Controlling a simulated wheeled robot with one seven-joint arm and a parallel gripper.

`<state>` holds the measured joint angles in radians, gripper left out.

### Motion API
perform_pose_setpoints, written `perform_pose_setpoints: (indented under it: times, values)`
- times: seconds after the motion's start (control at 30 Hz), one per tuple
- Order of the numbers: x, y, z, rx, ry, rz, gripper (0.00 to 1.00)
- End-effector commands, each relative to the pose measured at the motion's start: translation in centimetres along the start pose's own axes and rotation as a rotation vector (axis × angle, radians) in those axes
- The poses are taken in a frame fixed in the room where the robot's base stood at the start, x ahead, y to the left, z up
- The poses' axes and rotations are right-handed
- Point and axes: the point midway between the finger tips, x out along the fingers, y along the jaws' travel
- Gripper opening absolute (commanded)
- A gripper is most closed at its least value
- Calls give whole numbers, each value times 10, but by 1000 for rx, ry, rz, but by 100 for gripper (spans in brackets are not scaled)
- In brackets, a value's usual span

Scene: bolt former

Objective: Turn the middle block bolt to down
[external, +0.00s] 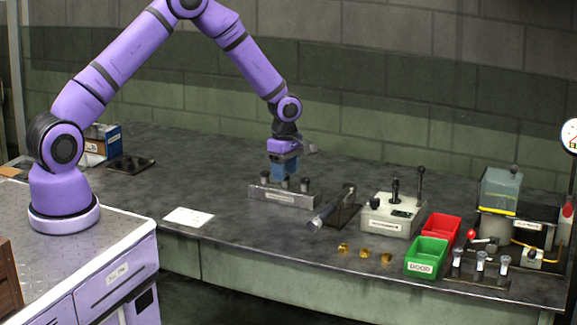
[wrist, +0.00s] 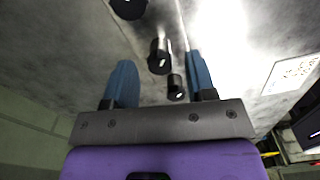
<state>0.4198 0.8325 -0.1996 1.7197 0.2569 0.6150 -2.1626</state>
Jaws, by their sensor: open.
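The grey metal block (external: 284,197) stands on the bench below my gripper, with several dark-headed bolts in a row. The middle bolt (external: 285,182) stands under my gripper (external: 284,175), partly hidden by its fingers. In the wrist view my gripper (wrist: 160,68) is open, with its two blue fingers apart. There the middle bolt (wrist: 159,56) has a black head with a small light mark and appears between the fingertips. One bolt head (wrist: 176,88) is nearer the palm, another (wrist: 128,8) at the top edge. I cannot tell whether a finger touches a bolt.
A dark cylindrical tool on a stand (external: 335,212) is just right of the block. Further right are a grey box with levers (external: 392,216), a green bin (external: 427,258), a red bin (external: 441,229) and brass pieces (external: 364,252). A white sheet (external: 188,217) lies left; bench around it is clear.

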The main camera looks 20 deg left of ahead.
Motion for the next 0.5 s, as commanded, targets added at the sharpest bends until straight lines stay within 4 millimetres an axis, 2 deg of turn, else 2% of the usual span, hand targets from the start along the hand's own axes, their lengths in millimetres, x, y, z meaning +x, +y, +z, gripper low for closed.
perform_pose_setpoints:
  times: [0.3, 0.37, 0.5]
  values:
    - [3, 0, 0, 0, 0, 0, 51]
    - [3, 0, 0, 0, 0, 0, 40]
    - [3, 0, 0, 0, 0, 0, 7]
